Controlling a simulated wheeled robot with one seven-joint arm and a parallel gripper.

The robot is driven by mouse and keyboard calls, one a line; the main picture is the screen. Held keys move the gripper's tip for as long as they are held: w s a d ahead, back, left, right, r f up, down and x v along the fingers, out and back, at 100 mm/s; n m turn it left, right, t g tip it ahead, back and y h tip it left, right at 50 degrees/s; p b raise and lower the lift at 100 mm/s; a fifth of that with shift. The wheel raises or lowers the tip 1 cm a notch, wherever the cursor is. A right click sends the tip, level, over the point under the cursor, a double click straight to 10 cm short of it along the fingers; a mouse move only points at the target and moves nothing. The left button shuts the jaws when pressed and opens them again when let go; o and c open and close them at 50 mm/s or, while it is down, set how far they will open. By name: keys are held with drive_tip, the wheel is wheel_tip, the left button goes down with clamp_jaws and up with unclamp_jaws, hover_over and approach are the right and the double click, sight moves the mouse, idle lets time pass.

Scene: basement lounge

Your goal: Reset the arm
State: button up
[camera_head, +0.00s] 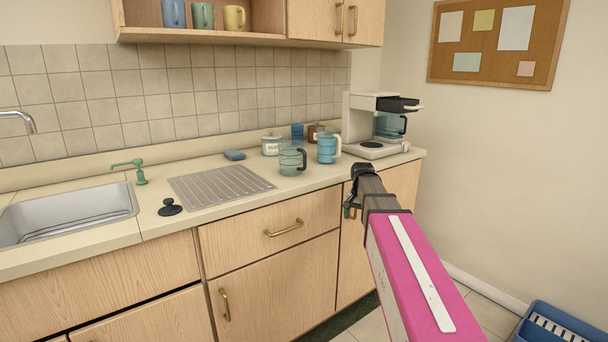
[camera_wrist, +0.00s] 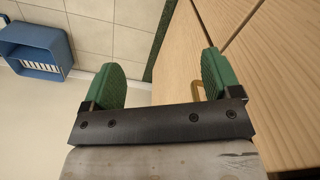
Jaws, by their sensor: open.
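My gripper (camera_head: 351,199) is at the end of my pink arm, in front of the counter's right part and near the cabinet doors in the head view. In the wrist view my gripper (camera_wrist: 163,82) shows two green fingers spread wide apart with nothing between them. The fingers point toward the floor tiles and the cabinet front (camera_wrist: 215,30). A brass handle (camera_wrist: 197,92) shows beside the right finger; I cannot tell whether they touch.
The counter (camera_head: 220,208) holds a coffee maker (camera_head: 375,125), a glass carafe (camera_head: 292,160), a blue mug (camera_head: 328,147) and a sink (camera_head: 65,212) at left. A blue crate (camera_head: 562,325) stands on the floor at lower right. Floor at right is mostly clear.

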drive_tip(key=s+a+f+n, duration=0.1)
drive_tip(key=s+f+n, duration=0.4)
drive_tip(key=s+f, duration=1.5)
drive_tip(key=shift+s+a+f, duration=0.25)
drive_tip(key=shift+s+f, duration=0.1)
drive_tip(key=shift+s, duration=0.1)
drive_tip(key=shift+r, duration=0.1)
